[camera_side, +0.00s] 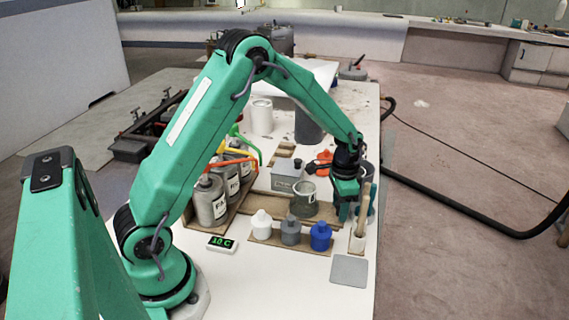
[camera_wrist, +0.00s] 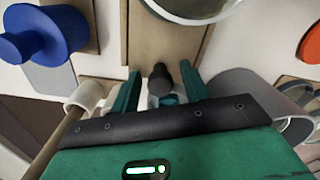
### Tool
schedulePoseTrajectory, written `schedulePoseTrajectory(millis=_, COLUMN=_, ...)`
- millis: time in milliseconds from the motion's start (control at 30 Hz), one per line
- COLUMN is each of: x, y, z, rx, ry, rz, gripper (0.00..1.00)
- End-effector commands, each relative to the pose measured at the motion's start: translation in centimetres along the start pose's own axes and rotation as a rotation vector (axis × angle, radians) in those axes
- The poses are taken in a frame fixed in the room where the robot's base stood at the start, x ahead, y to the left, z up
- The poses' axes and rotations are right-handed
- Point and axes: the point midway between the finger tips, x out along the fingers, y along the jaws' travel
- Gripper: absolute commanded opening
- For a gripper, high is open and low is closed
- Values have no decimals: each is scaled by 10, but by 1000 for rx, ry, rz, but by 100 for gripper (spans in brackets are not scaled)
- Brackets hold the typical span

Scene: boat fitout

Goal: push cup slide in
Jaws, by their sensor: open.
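A grey-green cup (camera_side: 303,199) stands on a wooden board (camera_side: 258,186) in the middle of the table. My gripper (camera_side: 346,212) is low over the table, right of this cup. In the wrist view its two teal fingers (camera_wrist: 160,92) are apart. A small dark knob (camera_wrist: 160,78) shows between the fingers. I cannot tell whether they touch it. The knob is hidden in the side view.
White, grey and blue bottles (camera_side: 320,236) stand in front of the cup. A white holder (camera_side: 357,242) with a wooden stick stands close to my gripper. Labelled grey bottles (camera_side: 210,203) are at left. A grey pad (camera_side: 349,270) lies at the front right.

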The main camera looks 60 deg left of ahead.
Motion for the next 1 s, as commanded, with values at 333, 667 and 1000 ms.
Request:
schedulePoseTrajectory(millis=333, x=0, y=0, z=0, rx=0, ry=0, rz=0, gripper=10)
schedulePoseTrajectory(millis=667, x=0, y=-3, z=6, rx=-2, ry=-1, rz=0, gripper=0)
schedulePoseTrajectory(millis=1000, x=-1, y=-26, z=59, rx=-7, ry=-1, rz=0, gripper=0)
